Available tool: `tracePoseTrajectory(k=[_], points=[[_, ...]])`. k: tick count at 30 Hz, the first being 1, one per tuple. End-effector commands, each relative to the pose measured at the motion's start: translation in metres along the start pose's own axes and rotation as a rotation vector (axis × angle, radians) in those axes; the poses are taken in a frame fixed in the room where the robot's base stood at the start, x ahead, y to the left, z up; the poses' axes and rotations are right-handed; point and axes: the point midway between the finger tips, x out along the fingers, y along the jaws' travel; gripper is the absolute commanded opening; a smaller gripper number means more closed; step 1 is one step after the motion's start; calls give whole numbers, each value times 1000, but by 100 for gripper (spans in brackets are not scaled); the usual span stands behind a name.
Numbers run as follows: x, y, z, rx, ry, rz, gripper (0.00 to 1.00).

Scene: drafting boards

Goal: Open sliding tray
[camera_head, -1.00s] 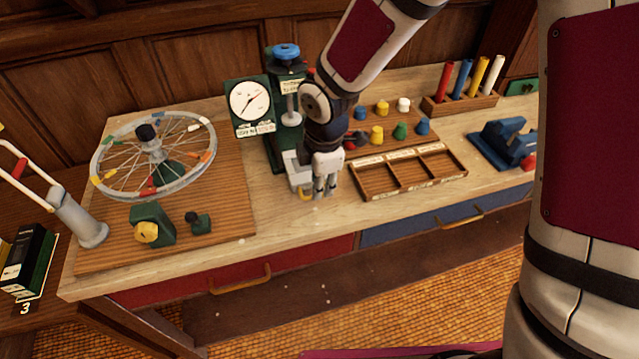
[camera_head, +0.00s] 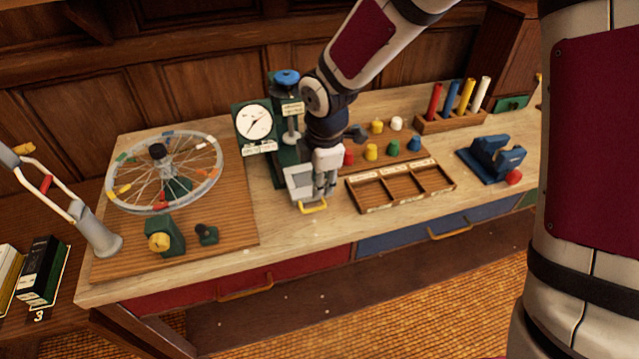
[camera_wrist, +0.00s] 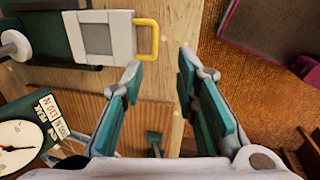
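The sliding tray (camera_head: 299,181) is light grey with a yellow handle (camera_head: 313,207) on its front. It sits at the foot of the green gauge stand (camera_head: 284,165). In the wrist view the tray (camera_wrist: 98,38) and its yellow handle (camera_wrist: 147,39) are at the upper left. My gripper (camera_head: 325,187) is beside the tray, at its right in the head view. In the wrist view my gripper (camera_wrist: 160,70) has its two green-padded fingers apart, with nothing between them. The handle lies just beyond the left fingertip, apart from it as far as I can see.
A wooden compartment tray (camera_head: 400,186) and coloured knobs stand close on the right. A spoked wheel (camera_head: 165,172) on a board is to the left. Red (camera_head: 270,275) and blue (camera_head: 430,228) drawers are under the bench edge. Bare benchtop lies in front of the handle.

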Motion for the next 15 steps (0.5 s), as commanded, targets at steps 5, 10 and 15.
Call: tracePoseTrajectory(k=[5, 10, 15], points=[[-13, -1, 0, 0, 0, 1, 28], [-24, -1, 0, 0, 0, 1, 28], [-34, -1, 0, 0, 0, 1, 28]])
